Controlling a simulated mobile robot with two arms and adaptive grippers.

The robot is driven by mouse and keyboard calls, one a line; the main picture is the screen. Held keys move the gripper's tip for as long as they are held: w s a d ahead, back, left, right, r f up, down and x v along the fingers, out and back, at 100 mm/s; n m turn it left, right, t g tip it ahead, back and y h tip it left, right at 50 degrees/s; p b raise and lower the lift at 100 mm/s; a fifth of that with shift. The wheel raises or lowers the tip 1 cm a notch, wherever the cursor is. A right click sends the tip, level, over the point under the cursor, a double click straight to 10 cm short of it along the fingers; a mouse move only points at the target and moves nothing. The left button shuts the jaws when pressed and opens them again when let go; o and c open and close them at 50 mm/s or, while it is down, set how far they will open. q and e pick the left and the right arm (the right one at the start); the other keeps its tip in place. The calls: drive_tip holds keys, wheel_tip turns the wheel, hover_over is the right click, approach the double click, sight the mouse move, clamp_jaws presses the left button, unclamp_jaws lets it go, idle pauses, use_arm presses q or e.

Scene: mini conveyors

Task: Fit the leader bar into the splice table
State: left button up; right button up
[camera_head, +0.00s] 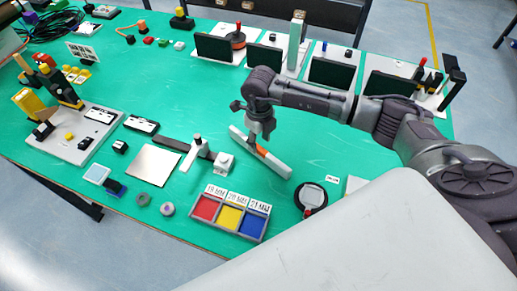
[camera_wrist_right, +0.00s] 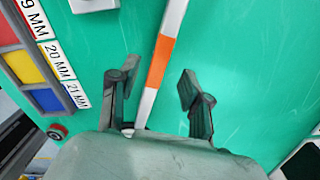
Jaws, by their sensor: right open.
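A white bar with an orange band, which looks like the leader bar (camera_head: 276,162), lies on the green table at the middle. It also shows in the right wrist view (camera_wrist_right: 171,20), running between the two fingers. My right gripper (camera_head: 256,140) is over the bar and hides part of it. In the wrist view my right gripper (camera_wrist_right: 158,78) is open, one finger on each side of the bar, with gaps on both sides. My left gripper is out of view.
A tray with red, yellow and blue compartments (camera_head: 232,229) and millimetre labels stands near the front edge. A round black-rimmed item (camera_head: 311,197) lies right of it. A metal plate (camera_head: 152,163) lies left. Dark panels (camera_head: 213,48) line the back. Green surface behind the bar is clear.

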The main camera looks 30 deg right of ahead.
sight(258, 147)
drive_tip(key=shift+a+f+p, duration=0.1)
drive_tip(key=shift+f+p, duration=0.25)
drive_tip(key=shift+f, duration=1.5)
drive_tip(key=shift+w, duration=0.1)
clamp_jaws()
